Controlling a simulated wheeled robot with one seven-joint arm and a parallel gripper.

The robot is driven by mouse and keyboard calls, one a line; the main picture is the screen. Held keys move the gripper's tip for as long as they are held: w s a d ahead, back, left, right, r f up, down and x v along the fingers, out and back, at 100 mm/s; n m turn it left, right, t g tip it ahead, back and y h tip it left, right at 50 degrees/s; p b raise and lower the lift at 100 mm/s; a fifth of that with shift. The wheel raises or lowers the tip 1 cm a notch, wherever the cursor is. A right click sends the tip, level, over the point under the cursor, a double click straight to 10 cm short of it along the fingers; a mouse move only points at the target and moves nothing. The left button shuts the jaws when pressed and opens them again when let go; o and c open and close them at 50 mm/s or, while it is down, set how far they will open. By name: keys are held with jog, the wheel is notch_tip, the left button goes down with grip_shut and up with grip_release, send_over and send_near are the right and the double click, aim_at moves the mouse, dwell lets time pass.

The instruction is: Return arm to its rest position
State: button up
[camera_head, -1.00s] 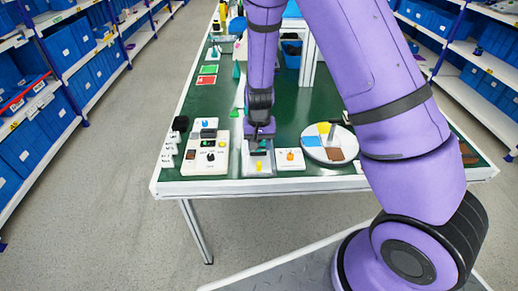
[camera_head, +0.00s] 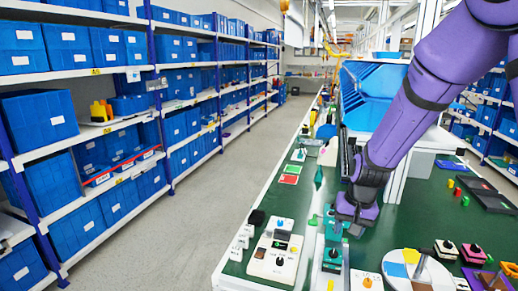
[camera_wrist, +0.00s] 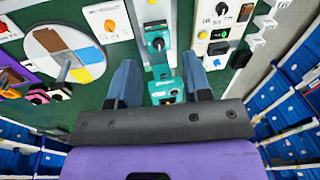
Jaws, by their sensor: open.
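My purple arm reaches in from the upper right of the head view, with my gripper (camera_head: 348,229) above the green table near its left edge. In the wrist view the gripper (camera_wrist: 158,78) shows two blue-grey fingers spread apart with nothing held between them. A teal rotary switch with a dark knob (camera_wrist: 157,45) lies beyond the fingertips, apart from them. It also shows below the gripper in the head view (camera_head: 332,257). Another teal part (camera_wrist: 165,92) shows between the fingers in the wrist view.
The green table (camera_head: 440,205) holds a white panel with knobs (camera_head: 276,255), a small orange-knob box (camera_head: 366,281), a coloured disc (camera_head: 416,268) and a large blue bin (camera_head: 372,92). Shelves of blue bins (camera_head: 100,120) line the left aisle.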

jog(key=s+d+r+n+t, duration=0.1)
jog(key=s+d+r, duration=0.1)
jog(key=s+r, duration=0.45)
jog(key=s+d+r+t, duration=0.1)
jog(key=s+r, duration=0.3)
jog(key=r, duration=0.6)
jog(key=s+d+r+t, duration=0.1)
jog(key=s+d+r, duration=0.1)
jog(key=s, duration=0.5)
jog(key=s+d+r+n+t+h, duration=0.1)
jog(key=s+r, duration=0.4)
jog(key=s, duration=0.2)
jog(key=shift+s+d+n, duration=0.3)
jog(key=shift+s+d, duration=0.05)
jog(key=shift+s, duration=0.05)
